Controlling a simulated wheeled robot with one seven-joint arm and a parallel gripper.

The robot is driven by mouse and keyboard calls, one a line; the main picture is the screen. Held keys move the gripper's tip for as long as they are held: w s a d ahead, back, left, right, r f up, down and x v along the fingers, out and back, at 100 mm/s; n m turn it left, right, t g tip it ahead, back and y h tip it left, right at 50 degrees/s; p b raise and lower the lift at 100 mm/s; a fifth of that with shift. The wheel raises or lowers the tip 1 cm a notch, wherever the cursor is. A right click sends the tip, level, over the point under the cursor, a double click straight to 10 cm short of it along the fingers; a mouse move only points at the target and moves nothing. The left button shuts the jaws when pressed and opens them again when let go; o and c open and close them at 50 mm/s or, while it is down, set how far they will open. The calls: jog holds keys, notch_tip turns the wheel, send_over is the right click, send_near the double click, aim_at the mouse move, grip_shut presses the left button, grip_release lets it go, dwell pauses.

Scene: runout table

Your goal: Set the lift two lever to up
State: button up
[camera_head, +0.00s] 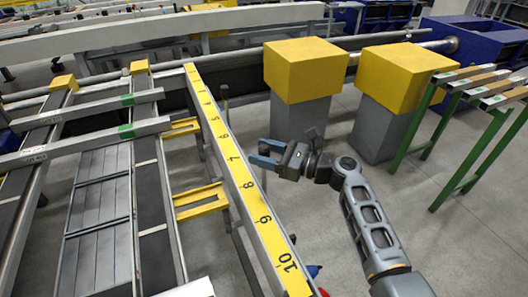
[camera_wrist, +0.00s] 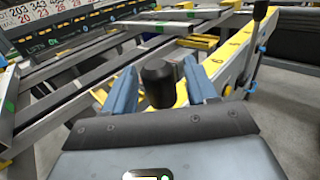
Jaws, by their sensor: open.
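My gripper (camera_head: 265,154) is open, its blue fingers pointing left toward the side of the yellow numbered rail. In the wrist view a black round knob (camera_wrist: 158,84) shows between the two open fingers (camera_wrist: 160,74), with yellow below it. It looks like a lever end, but I cannot read a label to tell which lever it is. I cannot tell whether the fingers touch it. A second black handle (camera_wrist: 260,10) stands upright beyond, at upper right. A thin dark lever (camera_head: 224,95) stands beside the rail in the head view, farther back than my gripper.
The yellow numbered rail (camera_head: 241,178) runs along the runout table at left. Two grey pedestals with yellow tops (camera_head: 306,70) (camera_head: 402,74) stand behind my arm. A green-legged rack (camera_head: 463,135) is at right. Grey floor is open around my arm.

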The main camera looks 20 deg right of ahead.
jog(key=shift+c, duration=0.5)
grip_shut()
